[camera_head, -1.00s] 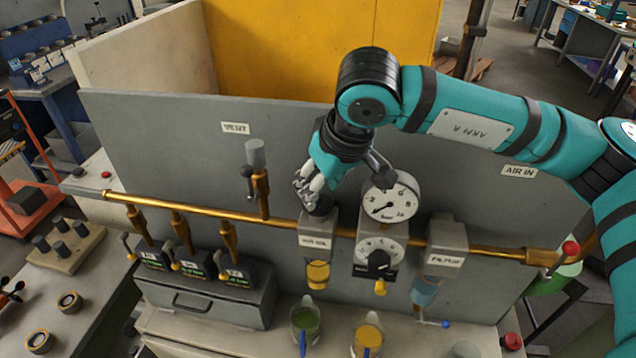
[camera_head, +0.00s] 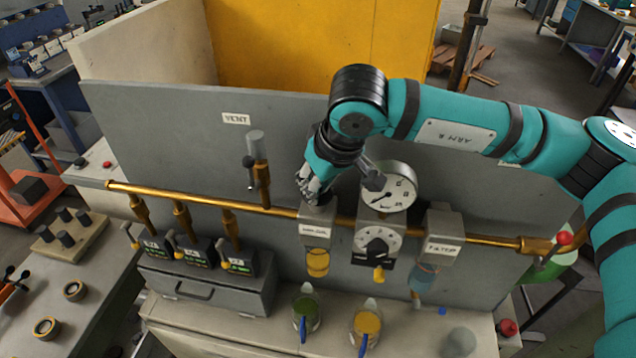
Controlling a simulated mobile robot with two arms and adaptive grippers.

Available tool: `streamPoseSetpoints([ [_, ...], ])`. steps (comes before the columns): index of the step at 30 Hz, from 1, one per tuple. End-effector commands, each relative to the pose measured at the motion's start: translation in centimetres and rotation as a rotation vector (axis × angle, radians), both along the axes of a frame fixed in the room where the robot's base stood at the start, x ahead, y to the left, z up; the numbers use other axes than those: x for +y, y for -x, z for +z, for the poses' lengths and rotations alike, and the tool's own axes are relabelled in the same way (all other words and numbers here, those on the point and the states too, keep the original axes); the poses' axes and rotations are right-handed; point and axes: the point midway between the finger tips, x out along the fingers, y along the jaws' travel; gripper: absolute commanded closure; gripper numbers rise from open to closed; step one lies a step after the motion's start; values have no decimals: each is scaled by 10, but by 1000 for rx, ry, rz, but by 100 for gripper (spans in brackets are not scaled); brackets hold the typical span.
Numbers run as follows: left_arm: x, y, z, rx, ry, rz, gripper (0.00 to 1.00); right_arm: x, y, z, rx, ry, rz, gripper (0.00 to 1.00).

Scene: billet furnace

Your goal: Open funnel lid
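A grey lubricator box (camera_head: 316,227) with a yellow oil bowl (camera_head: 317,262) hangs on the brass pipe, left of the round gauge. Its label is blurred; the dark lid on its top is hidden behind my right gripper. My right gripper (camera_head: 313,197) points down at the top of this box, with its fingers at or just above the lid. I cannot tell whether the fingers touch or hold it. My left gripper is not in view.
The dial gauge (camera_head: 389,187) and regulator (camera_head: 377,241) stand close right of my gripper, then the filter unit (camera_head: 442,238). A vertical vent valve (camera_head: 259,165) stands to the left. A green jug (camera_head: 306,314) and a yellow jug (camera_head: 366,326) sit below.

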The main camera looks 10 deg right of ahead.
Motion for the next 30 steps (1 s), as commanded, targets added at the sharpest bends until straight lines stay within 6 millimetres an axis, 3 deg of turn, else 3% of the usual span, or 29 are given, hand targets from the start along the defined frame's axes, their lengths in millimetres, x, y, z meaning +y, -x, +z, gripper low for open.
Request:
streamPoseSetpoints([
  [5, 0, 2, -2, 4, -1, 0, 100, -1, -2, 0, 22, -6, -4, 100],
  [18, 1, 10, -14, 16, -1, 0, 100, -5, -15, 12, 338, -110, -2, 100],
  [29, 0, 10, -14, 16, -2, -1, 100, -5, -16, 14, 353, -115, 1, 100],
  [30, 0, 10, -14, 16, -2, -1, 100, -5, -16, 14, 353, -115, 1, 79],
])
